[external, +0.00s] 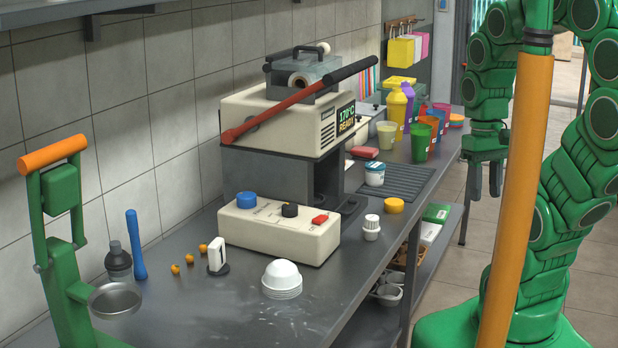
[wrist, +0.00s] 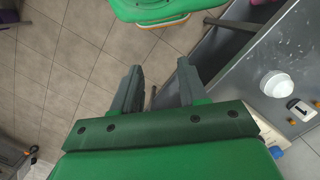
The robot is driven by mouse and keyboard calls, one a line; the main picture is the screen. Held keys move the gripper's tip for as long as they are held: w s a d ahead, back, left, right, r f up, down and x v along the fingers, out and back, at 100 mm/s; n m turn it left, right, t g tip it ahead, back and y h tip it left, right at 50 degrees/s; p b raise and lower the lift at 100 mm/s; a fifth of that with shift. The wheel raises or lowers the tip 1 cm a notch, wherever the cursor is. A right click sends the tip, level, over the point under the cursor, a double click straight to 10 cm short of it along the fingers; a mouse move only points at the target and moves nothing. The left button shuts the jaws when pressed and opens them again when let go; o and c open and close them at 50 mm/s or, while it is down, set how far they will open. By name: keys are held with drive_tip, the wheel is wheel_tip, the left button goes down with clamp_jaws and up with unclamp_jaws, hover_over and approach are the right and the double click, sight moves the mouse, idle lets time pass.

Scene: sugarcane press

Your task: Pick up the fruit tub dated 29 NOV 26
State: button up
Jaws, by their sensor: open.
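I cannot make out that tub in the wrist view.
A cream press (external: 275,228) with a long red-handled lever fills the middle of the counter (external: 330,287). Colored cups (external: 421,142) and bottles stand behind the tub. White bowls (wrist: 276,84) also show.

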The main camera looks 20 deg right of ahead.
drive_tip(key=o, duration=1.1)
drive_tip(key=n+t, duration=0.1)
drive_tip(key=t, duration=1)
hover_over(381, 168)
drive_tip(key=s+d, duration=0.2)
drive_tip(key=s, duration=1.1)
wheel_tip(381, 168, down, 13)
drive_tip(key=w+f+t, duration=0.1)
drive_tip(key=w+f, duration=0.1)
drive_tip(key=w, duration=0.1)
drive_tip(key=w+f+t+y, duration=0.1)
drive_tip(key=w+f, duration=0.1)
drive_tip(key=w+a+f+n+t+y, duration=0.1)
drive_tip(key=w+f, duration=0.2)
drive_tip(key=shift+w+a, duration=0.1)
drive_tip(key=shift+w, duration=0.2)
drive_tip(key=shift+w+a+f, duration=0.15)
drive_tip(key=shift+w+f, duration=0.15)
drive_tip(key=shift+f, duration=0.1)
drive_tip(key=shift+x, duration=0.95)
drive_tip(key=shift+r+x, duration=0.2)
drive_tip(key=shift+x, duration=2.8)
